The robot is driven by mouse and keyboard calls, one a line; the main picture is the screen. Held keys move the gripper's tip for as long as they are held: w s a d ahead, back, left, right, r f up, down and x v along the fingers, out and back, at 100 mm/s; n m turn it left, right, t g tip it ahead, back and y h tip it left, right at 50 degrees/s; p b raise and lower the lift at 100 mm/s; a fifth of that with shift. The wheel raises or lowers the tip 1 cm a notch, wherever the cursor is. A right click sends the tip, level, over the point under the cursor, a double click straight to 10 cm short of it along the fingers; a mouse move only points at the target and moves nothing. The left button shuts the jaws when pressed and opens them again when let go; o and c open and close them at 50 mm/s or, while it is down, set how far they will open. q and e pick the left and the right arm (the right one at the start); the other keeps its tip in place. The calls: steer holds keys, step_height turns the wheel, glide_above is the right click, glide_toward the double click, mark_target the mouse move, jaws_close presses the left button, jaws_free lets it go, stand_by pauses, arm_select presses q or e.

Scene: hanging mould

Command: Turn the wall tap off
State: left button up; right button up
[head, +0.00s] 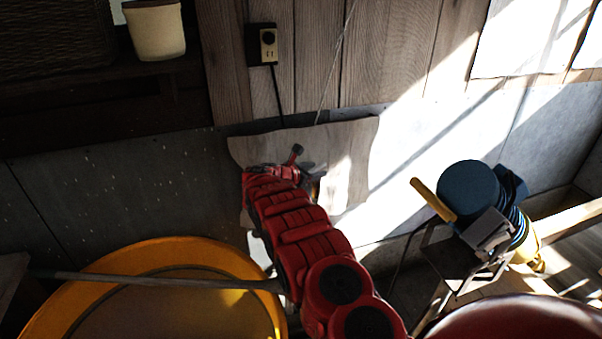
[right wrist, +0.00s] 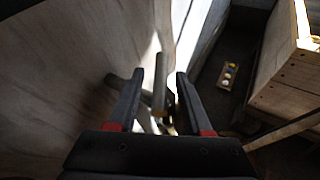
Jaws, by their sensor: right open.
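The wall tap (head: 316,189) shows in the head view as a small brass-coloured bit at a pale wooden board on the wall, mostly hidden by my right arm and gripper. My right gripper (head: 309,170) is at the board, beside the tap. In the right wrist view the right gripper (right wrist: 160,75) is open, with its two dark fingers apart. A narrow upright bar, which looks like part of the tap (right wrist: 160,88), stands between the fingers, with gaps on both sides. Whether water runs cannot be told. My left gripper is not in view.
The wooden board (head: 350,170) lies close to the fingers. An orange round tub (head: 180,250) stands below left, with a long handle across it. A blue-topped device (head: 468,187) stands to the right. A socket (head: 268,47) with a cord is above.

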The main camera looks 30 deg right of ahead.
steer(key=v, duration=0.5)
steer(key=shift+a+b, duration=0.1)
steer(key=shift+b, duration=0.25)
steer(key=p, duration=0.9)
glide_toward(310, 171)
steer(key=v, duration=0.4)
steer(key=shift+s+a+r, duration=0.25)
steer(key=shift+a, duration=0.05)
